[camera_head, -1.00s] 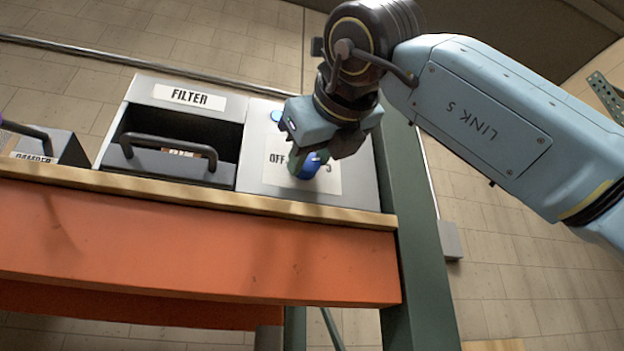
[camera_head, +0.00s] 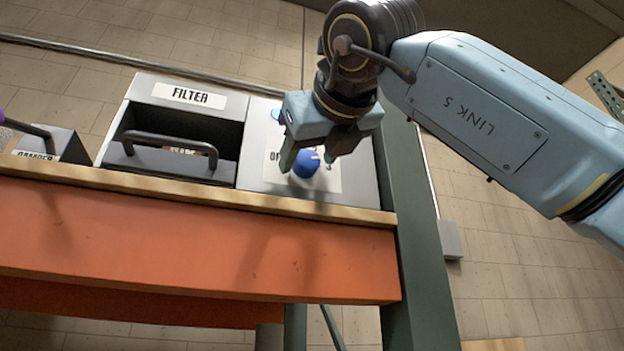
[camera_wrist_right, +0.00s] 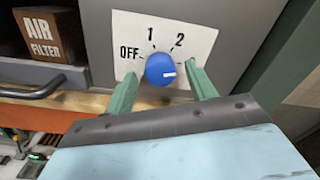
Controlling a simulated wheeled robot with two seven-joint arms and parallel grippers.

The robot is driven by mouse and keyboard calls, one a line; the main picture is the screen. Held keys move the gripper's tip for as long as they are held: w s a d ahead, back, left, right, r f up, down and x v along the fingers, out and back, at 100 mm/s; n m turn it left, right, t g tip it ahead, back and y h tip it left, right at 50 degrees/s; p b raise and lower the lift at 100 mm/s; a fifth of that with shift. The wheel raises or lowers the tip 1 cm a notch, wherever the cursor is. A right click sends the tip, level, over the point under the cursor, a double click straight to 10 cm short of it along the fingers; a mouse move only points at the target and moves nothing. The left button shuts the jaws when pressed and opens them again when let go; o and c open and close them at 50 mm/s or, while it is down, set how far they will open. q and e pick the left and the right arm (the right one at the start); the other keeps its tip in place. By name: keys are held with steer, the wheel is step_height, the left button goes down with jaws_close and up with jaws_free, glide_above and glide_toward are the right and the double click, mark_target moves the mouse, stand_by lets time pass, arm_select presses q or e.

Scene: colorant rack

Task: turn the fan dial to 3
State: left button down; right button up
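The blue fan dial (camera_head: 307,164) sits on a white label on the grey panel. It also shows in the right wrist view (camera_wrist_right: 157,70), where OFF, 1 and 2 are readable. Its white mark points right and slightly down, past the 2, toward my right-hand finger. That finger hides the label there, so I cannot read the 3. My right gripper (camera_head: 306,166) is open, its green fingers on either side of the dial. In the wrist view (camera_wrist_right: 160,72) gaps show between the dial and both fingers. My left gripper is not in view.
The FILTER box (camera_head: 190,97) with a dark handle stands left of the dial panel (camera_head: 357,190). A DAMPER unit (camera_head: 66,148) is farther left. A green upright post (camera_head: 408,230) stands close on the right. The wooden shelf edge (camera_head: 200,199) runs below.

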steer(key=b+v, duration=0.3)
steer(key=v, duration=1)
steer(key=shift+s, duration=0.2)
